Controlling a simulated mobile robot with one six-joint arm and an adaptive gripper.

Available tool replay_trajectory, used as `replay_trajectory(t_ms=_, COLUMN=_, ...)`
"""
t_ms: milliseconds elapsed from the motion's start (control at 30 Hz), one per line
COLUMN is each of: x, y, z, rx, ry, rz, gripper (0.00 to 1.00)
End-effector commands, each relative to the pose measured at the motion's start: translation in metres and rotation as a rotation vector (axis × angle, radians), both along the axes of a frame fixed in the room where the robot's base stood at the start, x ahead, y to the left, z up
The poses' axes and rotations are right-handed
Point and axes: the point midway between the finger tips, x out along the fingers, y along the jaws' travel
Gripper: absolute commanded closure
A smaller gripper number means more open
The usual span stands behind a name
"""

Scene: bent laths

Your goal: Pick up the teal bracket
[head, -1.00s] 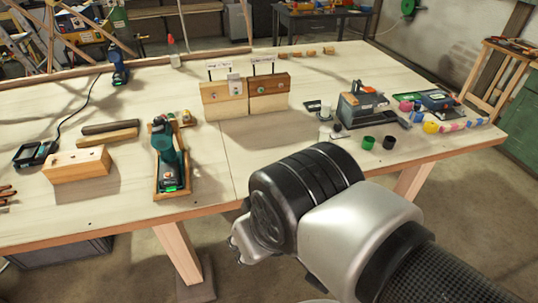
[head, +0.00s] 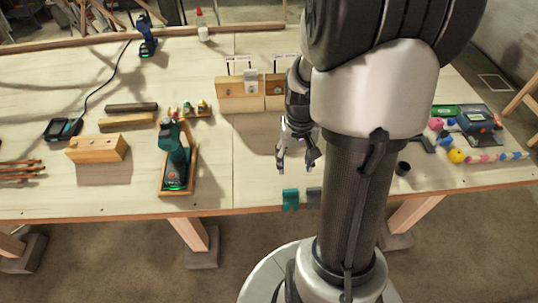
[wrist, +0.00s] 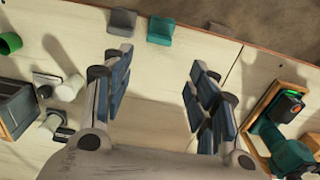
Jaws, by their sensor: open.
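The teal bracket (head: 290,199) is a small bent piece at the front edge of the workbench in the head view. In the wrist view the teal bracket (wrist: 160,30) lies beyond my fingertips, near the middle of the picture. A similar grey bracket (head: 314,195) lies close beside it, on the left in the wrist view (wrist: 122,21). My gripper (head: 297,166) is open and empty, pointing down above the bench behind the brackets. In the wrist view its two fingers (wrist: 160,62) stand wide apart, with bare wood between them.
A green drill (head: 174,158) in a wooden tray stands left of my gripper. Wooden blocks (head: 238,88) with labels stand behind it. A dark cup (head: 403,168) and a green cup (wrist: 9,43) stand on the other side. Bare benchtop lies around the brackets.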

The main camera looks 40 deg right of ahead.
Motion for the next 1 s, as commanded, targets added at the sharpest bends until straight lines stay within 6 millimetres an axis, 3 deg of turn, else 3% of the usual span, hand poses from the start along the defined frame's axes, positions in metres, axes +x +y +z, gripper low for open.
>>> replay_trajectory(t_ms=500, x=-0.001, y=0.000, z=-0.106, rx=0.003, ry=0.005, rz=-0.001, gripper=0.47)
replay_trajectory(t_ms=833, x=0.000, y=0.000, z=-0.127, rx=0.002, ry=0.003, rz=-0.001, gripper=0.47)
replay_trajectory(t_ms=1000, x=0.001, y=-0.001, z=-0.152, rx=0.003, ry=0.005, rz=-0.001, gripper=0.47)
